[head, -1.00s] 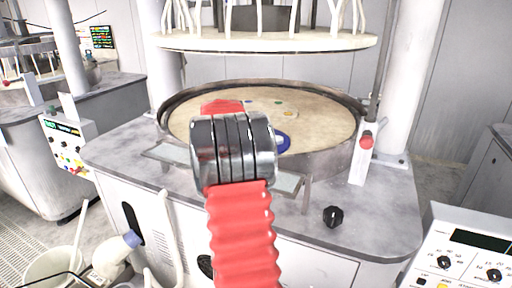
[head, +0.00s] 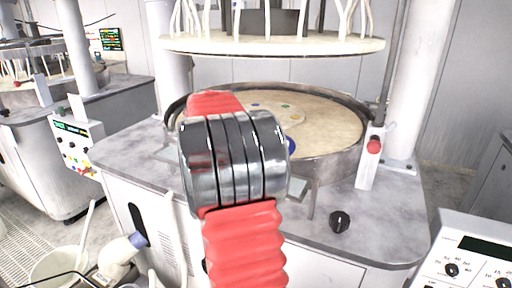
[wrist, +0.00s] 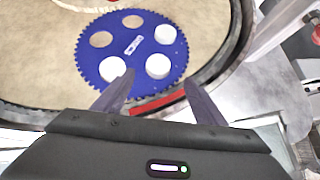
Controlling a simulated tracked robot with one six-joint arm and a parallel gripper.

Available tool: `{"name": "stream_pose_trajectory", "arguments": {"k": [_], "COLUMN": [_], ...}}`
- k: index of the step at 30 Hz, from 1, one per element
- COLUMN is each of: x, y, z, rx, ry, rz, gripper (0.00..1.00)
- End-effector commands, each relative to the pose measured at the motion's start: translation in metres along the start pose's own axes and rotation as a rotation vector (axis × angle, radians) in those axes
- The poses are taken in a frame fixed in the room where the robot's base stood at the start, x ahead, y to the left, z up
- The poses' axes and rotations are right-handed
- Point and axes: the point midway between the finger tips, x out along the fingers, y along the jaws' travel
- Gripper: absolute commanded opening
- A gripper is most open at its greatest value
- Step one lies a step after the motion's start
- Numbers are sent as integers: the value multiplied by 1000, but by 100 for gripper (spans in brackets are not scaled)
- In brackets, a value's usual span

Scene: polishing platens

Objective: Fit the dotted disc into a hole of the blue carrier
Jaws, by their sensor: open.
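The blue carrier (wrist: 91,59), a toothed round plate, lies on the beige platen in the wrist view. White discs sit at several of its holes, and two holes at its far left show beige. In the head view only a sliver of the carrier (head: 291,146) shows beside my arm. The left fingertip overlaps the near-left white disc (wrist: 112,68) in the picture. I cannot make out dots on any disc, so I cannot tell which is the dotted one.
The beige platen (head: 335,125) sits inside a raised metal rim (head: 335,168). Small coloured spots (head: 285,106) show farther back on it. A white upper plate (head: 280,46) with hoses hangs above. A post with a red button (head: 374,147) stands right.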

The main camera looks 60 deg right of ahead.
Motion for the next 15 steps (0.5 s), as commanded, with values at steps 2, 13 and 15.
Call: {"name": "stream_pose_trajectory", "arguments": {"k": [2, 13, 15], "x": [-15, -42, -42], "y": [1, 0, 0], "z": [0, 0, 0], "rx": [0, 1, 1], "ry": [-1, -1, -1], "rz": [3, 1, 0], "gripper": [65, 65, 65]}}
